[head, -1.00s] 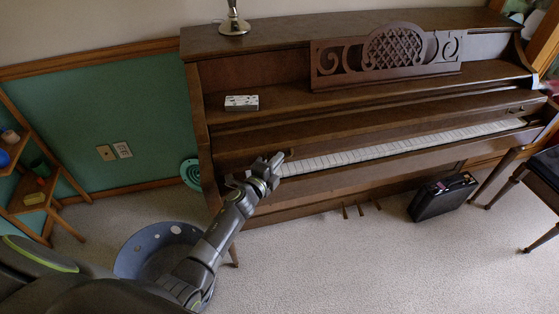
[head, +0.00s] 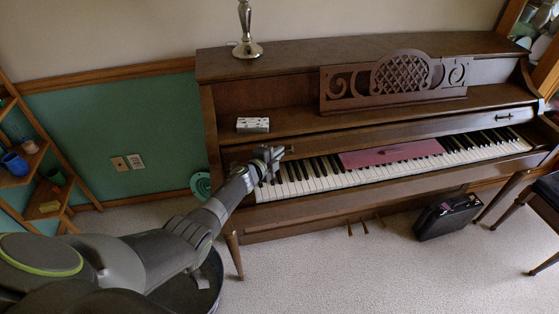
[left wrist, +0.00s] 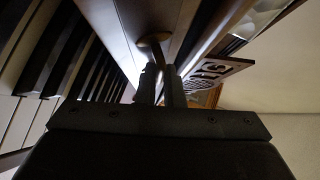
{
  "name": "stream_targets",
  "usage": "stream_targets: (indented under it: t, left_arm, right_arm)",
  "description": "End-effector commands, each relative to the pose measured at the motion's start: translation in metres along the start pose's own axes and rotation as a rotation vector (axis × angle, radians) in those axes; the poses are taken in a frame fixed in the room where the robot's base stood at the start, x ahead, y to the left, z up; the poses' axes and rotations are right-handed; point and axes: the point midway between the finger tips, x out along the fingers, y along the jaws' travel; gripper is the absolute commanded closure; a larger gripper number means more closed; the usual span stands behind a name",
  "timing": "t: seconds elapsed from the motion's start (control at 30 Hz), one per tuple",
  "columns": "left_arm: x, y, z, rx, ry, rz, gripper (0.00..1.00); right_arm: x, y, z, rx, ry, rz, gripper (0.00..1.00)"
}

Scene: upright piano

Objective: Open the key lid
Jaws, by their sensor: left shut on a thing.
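The upright piano's brown key lid (head: 400,131) is raised, with white and black keys (head: 312,180) showing along its length. My left gripper (head: 272,157) is at the lid's left end. In the left wrist view, my left gripper (left wrist: 163,76) is shut on a small brass-coloured lid handle (left wrist: 153,41). A matching handle (head: 503,117) shows near the lid's right end. My right gripper is not in view.
A pink-red strip (head: 390,153) lies over the middle keys. A small patterned box (head: 253,125) sits on the piano's ledge and a metal lamp base (head: 246,48) on top. A black case (head: 448,216) stands on the carpet below. A stool (head: 545,196) is at right.

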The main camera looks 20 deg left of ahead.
Motion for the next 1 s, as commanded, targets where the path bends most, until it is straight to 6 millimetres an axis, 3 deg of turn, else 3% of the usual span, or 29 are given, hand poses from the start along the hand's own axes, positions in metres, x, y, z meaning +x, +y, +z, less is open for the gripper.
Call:
stream_targets:
  t: [0.63, 0.67, 0.8, 1.0]
  left_arm:
    - [0.0075, -0.0048, 0.0059, -0.002, 0.003, -0.003, 1.0]
    - [0.0075, -0.0048, 0.0059, -0.001, 0.003, -0.003, 0.89]
    - [0.0074, -0.0045, 0.0061, -0.001, 0.002, -0.002, 0.71]
    - [0.0073, -0.004, 0.0064, -0.001, 0.001, -0.001, 0.71]
  right_arm:
    - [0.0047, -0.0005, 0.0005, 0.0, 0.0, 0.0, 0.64]
    - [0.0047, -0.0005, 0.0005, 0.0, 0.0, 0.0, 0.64]
    - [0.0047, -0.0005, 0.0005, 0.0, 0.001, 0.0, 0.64]
    - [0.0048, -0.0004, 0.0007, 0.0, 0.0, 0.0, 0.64]
